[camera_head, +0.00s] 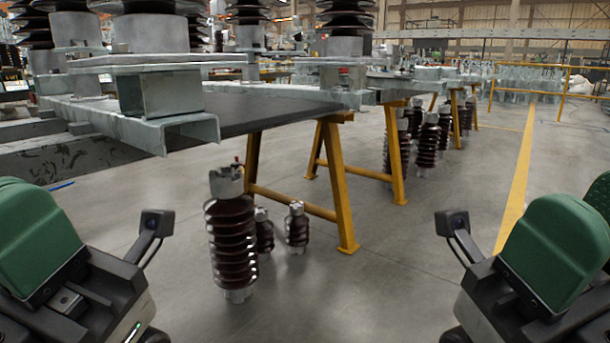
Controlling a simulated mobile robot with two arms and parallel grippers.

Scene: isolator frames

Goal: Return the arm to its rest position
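My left arm comes in at the lower left, with a green cover, dark links and a small camera on a bracket. My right arm comes in at the lower right in much the same pose, with its own green cover and bracketed camera. Both arms are apart from the insulators and the frame. The fingertips of both grippers are out of the picture, so whether they are open or holding anything does not show.
A brown ribbed insulator (230,240) stands on the floor ahead, with smaller ones (297,228) behind it. A steel frame (165,127) juts in at left, near yellow trestle legs (340,185). More insulators (428,143) stand farther back. The floor at centre right is clear.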

